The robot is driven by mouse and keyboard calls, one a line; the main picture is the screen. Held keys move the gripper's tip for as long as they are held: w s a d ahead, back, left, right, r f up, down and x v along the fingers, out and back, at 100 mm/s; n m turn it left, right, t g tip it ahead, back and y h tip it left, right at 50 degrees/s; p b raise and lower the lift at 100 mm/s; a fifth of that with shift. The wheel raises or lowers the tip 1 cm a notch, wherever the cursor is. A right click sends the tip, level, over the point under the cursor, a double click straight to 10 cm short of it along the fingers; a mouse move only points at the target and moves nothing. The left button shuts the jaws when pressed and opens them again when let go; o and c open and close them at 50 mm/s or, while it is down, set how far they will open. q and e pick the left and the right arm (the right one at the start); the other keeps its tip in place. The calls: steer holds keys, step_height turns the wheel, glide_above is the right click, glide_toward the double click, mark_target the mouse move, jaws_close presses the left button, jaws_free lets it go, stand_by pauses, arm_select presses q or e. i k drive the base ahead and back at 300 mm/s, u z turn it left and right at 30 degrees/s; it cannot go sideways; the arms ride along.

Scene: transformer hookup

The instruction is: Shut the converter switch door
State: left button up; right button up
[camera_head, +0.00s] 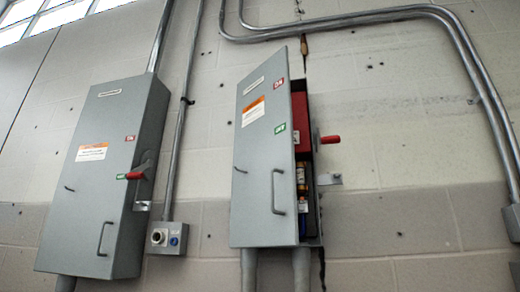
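Two grey switch boxes hang on the block wall, and I cannot tell from the view which one is the converter switch. The right box has its door (264,160) ajar, with a gap along its right side. Through the gap I see a red panel (301,122) and fuse-like parts (301,180) inside. A handle (278,192) sits low on this door. A red lever (330,140) sticks out at the box's right side. The left box (112,170) looks shut, with a red-tipped lever (135,176) on its right side. Neither of my grippers is in view.
Metal conduits (400,12) run along the top and down the right. Windows are at upper left.

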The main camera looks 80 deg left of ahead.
mark_target(264, 213)
steer(key=u, duration=3.4)
steer(key=k, duration=0.3)
steer(key=z, duration=0.1)
steer(key=i, duration=0.8)
steer(key=z, duration=1.05)
